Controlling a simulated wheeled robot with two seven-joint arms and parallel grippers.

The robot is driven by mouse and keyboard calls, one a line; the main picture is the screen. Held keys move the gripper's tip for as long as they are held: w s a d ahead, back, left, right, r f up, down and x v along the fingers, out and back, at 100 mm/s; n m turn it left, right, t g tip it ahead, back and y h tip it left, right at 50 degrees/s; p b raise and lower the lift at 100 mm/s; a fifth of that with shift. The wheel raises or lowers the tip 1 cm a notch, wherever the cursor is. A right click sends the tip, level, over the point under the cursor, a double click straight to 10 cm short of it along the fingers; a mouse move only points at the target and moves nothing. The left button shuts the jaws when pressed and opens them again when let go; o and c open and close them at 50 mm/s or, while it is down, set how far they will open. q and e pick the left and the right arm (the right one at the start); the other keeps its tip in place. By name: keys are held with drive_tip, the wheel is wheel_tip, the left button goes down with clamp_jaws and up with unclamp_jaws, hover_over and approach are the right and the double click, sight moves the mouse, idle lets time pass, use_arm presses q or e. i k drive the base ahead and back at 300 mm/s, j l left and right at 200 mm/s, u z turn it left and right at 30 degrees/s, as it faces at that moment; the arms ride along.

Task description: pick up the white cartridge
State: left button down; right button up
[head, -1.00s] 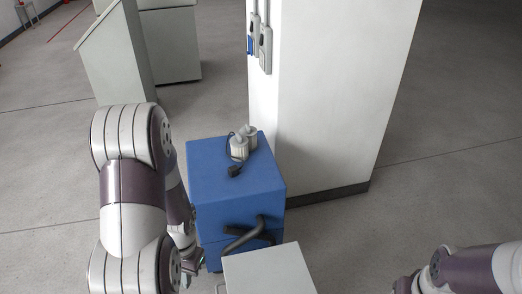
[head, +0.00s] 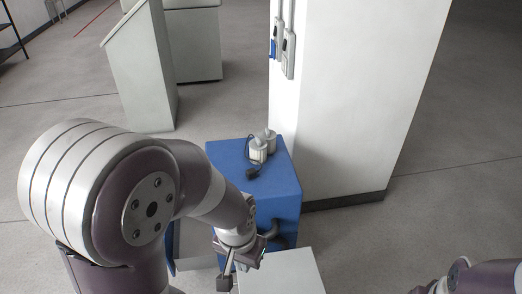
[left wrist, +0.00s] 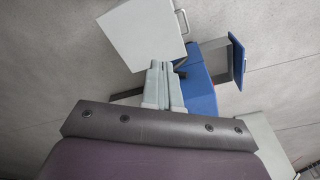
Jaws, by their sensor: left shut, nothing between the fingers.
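Two small off-white cylindrical fittings (head: 258,151) stand on top of the blue box (head: 225,152), with a dark cable and plug beside them. I cannot tell whether either is the white cartridge; no other candidate shows clearly. My left gripper (head: 227,278) is low in front of the blue box, beside the white box's left edge, apart from the fittings. In the left wrist view its fingers (left wrist: 161,64) are together and empty. My right gripper (head: 427,288) is partly cut off at the lower right edge, and its jaws are unclear.
A drawer (left wrist: 238,60) with a blue front stands open from the blue box; its visible inside looks grey and empty. A white box (head: 285,272) with a handle stands in front. A white pillar (head: 350,110) rises behind. Grey cabinets (head: 142,70) stand back left; floor is open at right.

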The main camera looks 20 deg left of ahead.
sight(258, 146)
drive_tip(key=z, duration=0.6)
drive_tip(key=i+l, duration=0.2)
drive_tip(key=l, duration=0.15)
drive_tip(key=i+l+u, duration=0.1)
drive_tip(key=l, duration=0.25)
drive_tip(key=i+l, duration=0.45)
drive_tip(key=l, duration=0.3)
drive_tip(key=i+u, duration=0.25)
drive_tip(key=i, duration=0.3)
drive_tip(key=i+l+u, duration=0.25)
drive_tip(key=i, duration=0.3)
drive_tip(key=i+l+u, duration=0.25)
drive_tip(key=i, duration=0.25)
drive_tip(key=i+j+u, duration=0.25)
drive_tip(key=u, duration=0.2)
drive_tip(key=i+j+u, duration=0.1)
drive_tip(key=i+u, duration=0.75)
drive_tip(key=i+j, duration=0.25)
drive_tip(key=i, duration=0.25)
